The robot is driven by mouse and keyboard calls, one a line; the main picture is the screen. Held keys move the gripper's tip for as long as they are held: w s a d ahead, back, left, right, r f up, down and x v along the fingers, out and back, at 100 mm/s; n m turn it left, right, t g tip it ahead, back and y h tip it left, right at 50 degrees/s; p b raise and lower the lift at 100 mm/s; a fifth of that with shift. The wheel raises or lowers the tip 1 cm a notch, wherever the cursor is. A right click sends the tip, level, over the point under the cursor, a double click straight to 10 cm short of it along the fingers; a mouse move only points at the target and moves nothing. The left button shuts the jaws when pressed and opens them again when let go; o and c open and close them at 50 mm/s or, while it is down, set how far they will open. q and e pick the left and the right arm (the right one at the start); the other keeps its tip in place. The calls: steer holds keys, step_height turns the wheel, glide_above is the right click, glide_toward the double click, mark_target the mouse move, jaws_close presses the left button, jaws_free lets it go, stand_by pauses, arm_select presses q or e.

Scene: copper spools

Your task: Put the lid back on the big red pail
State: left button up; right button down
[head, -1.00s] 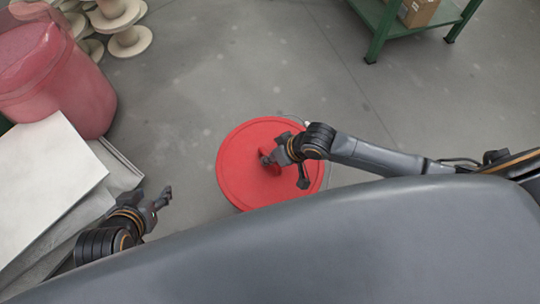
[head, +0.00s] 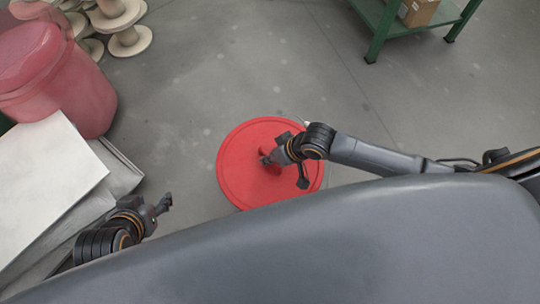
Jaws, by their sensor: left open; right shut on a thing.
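The round red lid (head: 238,182) shows below the middle of the head view, face up, with a raised handle at its centre. My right gripper (head: 268,160) is over the lid's centre and shut on that handle. I cannot tell whether the lid touches the floor or hangs above it. The big red pail (head: 70,85) stands at the upper left, partly cut off by the picture's edge; its body looks pinkish red. My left gripper (head: 166,203) is open and empty at the lower left, well apart from the lid and the pail.
Pale flat panels (head: 45,185) lie at the left, between the pail and my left arm. Several cream spools (head: 128,40) stand at the top left. A green table (head: 380,18) with a cardboard box (head: 418,10) is at the top right. The grey floor between is clear.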

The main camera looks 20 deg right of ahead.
arm_select(q)
steer(key=shift+s+a+f+g, duration=0.15)
steer(key=shift+s+g, duration=0.05)
steer(key=shift+s, duration=0.2)
steer(key=shift+s+a+f+g, duration=0.1)
steer(key=shift+s+f+g, duration=0.1)
steer(key=shift+s, duration=0.15)
stand_by(0.4)
steer(key=shift+s, duration=0.25)
steer(key=shift+s+a+f+g+y+p, duration=0.15)
steer(key=shift+s+a+f+g+p, duration=0.15)
steer(key=shift+s, duration=0.3)
steer(key=shift+s+a+f+g+y+p, duration=0.1)
steer(key=shift+s+g+y+p, duration=0.05)
steer(key=shift+s+g, duration=0.35)
steer(key=shift+s, duration=0.3)
steer(key=shift+s+a, duration=0.1)
steer(key=shift+s, duration=0.05)
stand_by(0.3)
arm_select(e)
steer(key=c, duration=0.8)
jaws_free()
